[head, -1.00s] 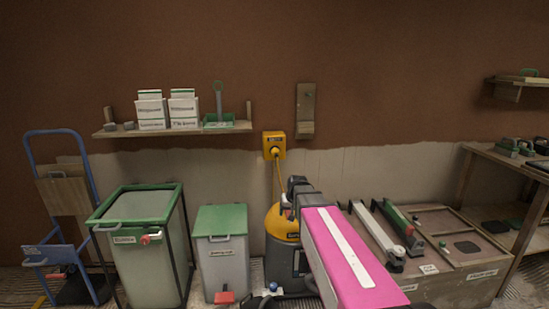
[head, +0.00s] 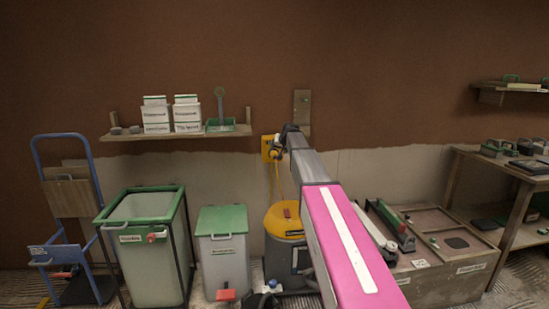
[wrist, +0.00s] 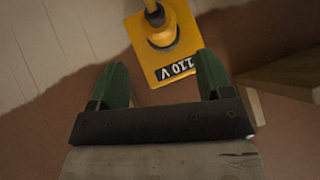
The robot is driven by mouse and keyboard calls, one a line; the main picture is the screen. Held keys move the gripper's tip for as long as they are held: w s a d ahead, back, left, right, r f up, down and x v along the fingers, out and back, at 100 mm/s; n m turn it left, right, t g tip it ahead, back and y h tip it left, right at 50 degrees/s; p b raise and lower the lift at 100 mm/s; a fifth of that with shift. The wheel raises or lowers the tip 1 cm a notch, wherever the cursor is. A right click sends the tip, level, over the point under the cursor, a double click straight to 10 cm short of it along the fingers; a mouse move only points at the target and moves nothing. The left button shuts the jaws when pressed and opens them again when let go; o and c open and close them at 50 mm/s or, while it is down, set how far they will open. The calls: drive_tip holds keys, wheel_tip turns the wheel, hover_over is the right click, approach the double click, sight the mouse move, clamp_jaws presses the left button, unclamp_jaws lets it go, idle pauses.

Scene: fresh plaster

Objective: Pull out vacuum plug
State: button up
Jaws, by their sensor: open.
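The yellow wall socket (head: 266,149) sits on the wall at the middle in the head view, partly hidden by my arm. In the wrist view the yellow socket box (wrist: 155,75) bears a "110 V" label, and the yellow plug (wrist: 160,30) with its dark cable end stands in it. My gripper (wrist: 158,82) is open, its two green fingers apart with the lower part of the socket box showing between them. The plug lies beyond the fingertips, and nothing is held. In the head view my gripper (head: 283,140) is at the socket. The yellow cord runs down to the yellow-topped vacuum (head: 285,221).
A wooden shelf (head: 180,134) with white boxes is left of the socket. A wall-mounted wooden board (head: 302,108) is just above right. A green-lidded bin (head: 222,222) and a wheeled green-rimmed bin (head: 150,255) stand below left. A wooden crate (head: 440,280) stands right.

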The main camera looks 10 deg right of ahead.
sight(276, 153)
drive_tip(key=x, duration=0.9)
drive_tip(key=shift+w, duration=0.1)
